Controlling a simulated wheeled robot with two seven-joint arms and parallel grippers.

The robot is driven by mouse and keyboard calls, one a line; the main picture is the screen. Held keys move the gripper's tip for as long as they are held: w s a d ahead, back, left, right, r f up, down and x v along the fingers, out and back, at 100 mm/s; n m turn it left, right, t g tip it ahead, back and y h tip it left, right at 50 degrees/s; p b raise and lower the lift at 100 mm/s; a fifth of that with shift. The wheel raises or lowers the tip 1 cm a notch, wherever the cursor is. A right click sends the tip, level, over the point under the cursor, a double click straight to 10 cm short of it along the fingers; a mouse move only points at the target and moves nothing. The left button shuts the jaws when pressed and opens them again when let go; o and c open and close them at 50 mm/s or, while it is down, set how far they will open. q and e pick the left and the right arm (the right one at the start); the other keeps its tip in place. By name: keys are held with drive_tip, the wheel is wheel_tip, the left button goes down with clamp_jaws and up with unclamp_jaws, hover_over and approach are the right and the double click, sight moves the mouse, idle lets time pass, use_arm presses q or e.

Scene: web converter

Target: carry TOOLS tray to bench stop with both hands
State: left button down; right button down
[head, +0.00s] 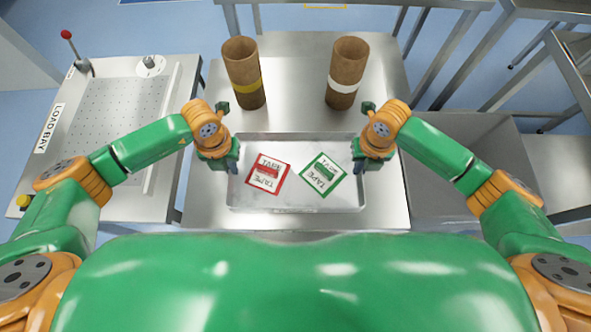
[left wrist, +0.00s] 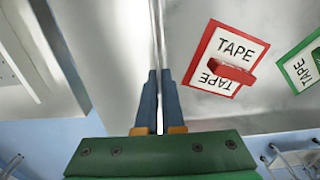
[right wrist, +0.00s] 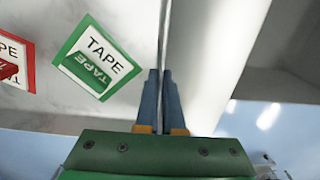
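A shallow metal tray (head: 300,204) lies in front of me on a steel bench; no TOOLS lettering on it is legible. In it are a red-framed TAPE card (head: 257,184) with a red piece on it and a green-framed TAPE card (head: 333,179) with a green piece. My left gripper (head: 232,165) is at the tray's left wall, my right gripper (head: 359,164) at its right wall. In the left wrist view the fingers (left wrist: 158,76) close around the thin wall. In the right wrist view the fingers (right wrist: 161,76) do likewise.
Two brown cardboard tubes, one yellow-banded (head: 243,73) and one white-banded (head: 347,74), stand on the bench (head: 300,110) behind the tray. A LOAD BAY table (head: 80,185) with a red-knobbed lever (head: 75,50) is at left. A grey bin (head: 460,190) is at right.

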drive_tip(key=shift+r, duration=0.1)
idle(0.7)
